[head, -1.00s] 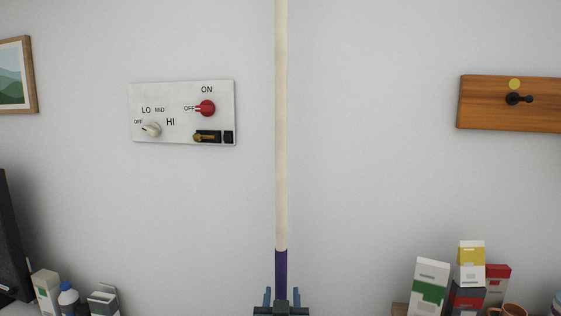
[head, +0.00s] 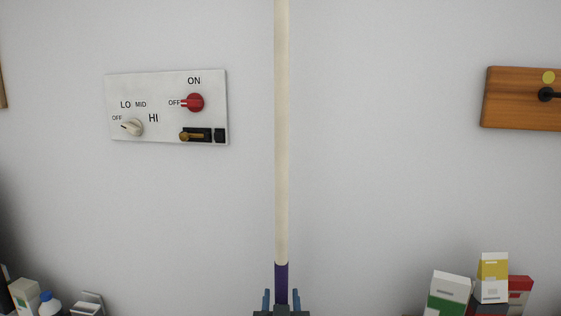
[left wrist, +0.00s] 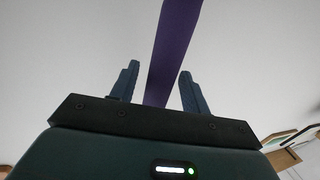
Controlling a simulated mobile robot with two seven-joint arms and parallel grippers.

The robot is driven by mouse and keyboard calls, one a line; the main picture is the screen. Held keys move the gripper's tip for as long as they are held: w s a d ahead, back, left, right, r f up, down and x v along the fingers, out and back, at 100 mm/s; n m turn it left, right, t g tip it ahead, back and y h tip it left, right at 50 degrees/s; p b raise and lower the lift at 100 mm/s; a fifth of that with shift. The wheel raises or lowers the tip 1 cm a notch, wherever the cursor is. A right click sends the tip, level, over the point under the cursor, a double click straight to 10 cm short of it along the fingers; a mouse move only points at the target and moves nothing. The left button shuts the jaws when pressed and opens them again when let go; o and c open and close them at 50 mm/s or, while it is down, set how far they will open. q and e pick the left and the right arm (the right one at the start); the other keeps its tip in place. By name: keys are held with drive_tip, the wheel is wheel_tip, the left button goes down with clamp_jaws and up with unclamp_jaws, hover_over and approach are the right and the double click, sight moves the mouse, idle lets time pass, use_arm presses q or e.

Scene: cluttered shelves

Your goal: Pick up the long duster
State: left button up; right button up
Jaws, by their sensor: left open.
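The long duster shows in the head view as a tall cream pole (head: 281,130) with a purple handle (head: 281,280) at its lower end. It stands upright in front of the wall, and its top runs out of the picture. My left gripper (head: 281,294) is open at the bottom of the head view, with a finger on each side of the purple handle. In the left wrist view, the purple handle (left wrist: 174,45) appears between the open blue fingers, with gaps on both sides. Whether it is fully within the jaws in depth I cannot tell. My right gripper is not in view.
A white switch panel (head: 165,108) is on the wall to the left. A wooden hook board (head: 520,98) is on the wall at right. Cartons (head: 448,292) stand at lower right, and a blue-capped bottle (head: 50,305) and boxes at lower left. The wall between is bare.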

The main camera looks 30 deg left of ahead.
use_arm(q)
drive_tip(key=shift+c, duration=0.5)
drive_tip(key=shift+r, duration=0.1)
clamp_jaws()
